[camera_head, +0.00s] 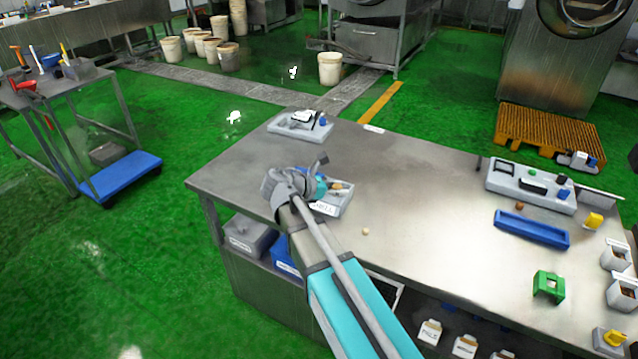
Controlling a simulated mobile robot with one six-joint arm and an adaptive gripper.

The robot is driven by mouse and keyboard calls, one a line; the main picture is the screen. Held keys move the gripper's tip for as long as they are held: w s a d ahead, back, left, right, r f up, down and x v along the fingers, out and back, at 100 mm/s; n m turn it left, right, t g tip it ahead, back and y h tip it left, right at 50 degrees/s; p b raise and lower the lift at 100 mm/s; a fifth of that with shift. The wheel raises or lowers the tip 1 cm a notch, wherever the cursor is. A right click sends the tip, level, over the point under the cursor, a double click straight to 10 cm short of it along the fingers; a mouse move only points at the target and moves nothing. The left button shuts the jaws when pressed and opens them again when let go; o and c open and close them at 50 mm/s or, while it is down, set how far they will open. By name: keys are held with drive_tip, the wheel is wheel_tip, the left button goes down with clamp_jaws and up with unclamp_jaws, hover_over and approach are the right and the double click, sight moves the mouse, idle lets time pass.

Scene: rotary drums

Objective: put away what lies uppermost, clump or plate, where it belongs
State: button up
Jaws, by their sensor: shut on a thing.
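My gripper (321,161) is over the left part of the steel table, above and beside a small grey labelled tray (346,202). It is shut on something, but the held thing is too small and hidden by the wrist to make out. A brownish lump (336,187) shows in the tray; the rest of the tray's contents is behind my wrist. A small pale round clump (365,231) lies on the bare table right of my arm. A small brown lump (519,206) lies farther right. No plate can be told for certain.
On the steel table (425,185) stand a grey device (290,127) at the far left corner, a control box (510,186), a blue trough (530,230), a green holder (548,287) and white containers (620,293). Bins (248,238) sit on the shelf below. The table's middle is clear.

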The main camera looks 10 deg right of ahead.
drive_tip(key=shift+w, duration=0.4)
drive_tip(key=shift+w+d, duration=0.1)
drive_tip(key=shift+w+d, duration=0.1)
drive_tip(key=w+d+m, duration=0.1)
drive_tip(key=w+d, duration=0.1)
drive_tip(key=w, duration=1.1)
drive_tip(key=shift+w+f+g, duration=0.15)
drive_tip(key=shift+f+g, duration=0.05)
drive_tip(key=shift+g, duration=0.2)
drive_tip(key=shift+d+f+b, duration=0.1)
drive_tip(key=shift+f+b, duration=0.05)
drive_tip(key=shift+b, duration=0.3)
drive_tip(key=shift+f+b, duration=2.8)
drive_tip(key=shift+f, duration=0.05)
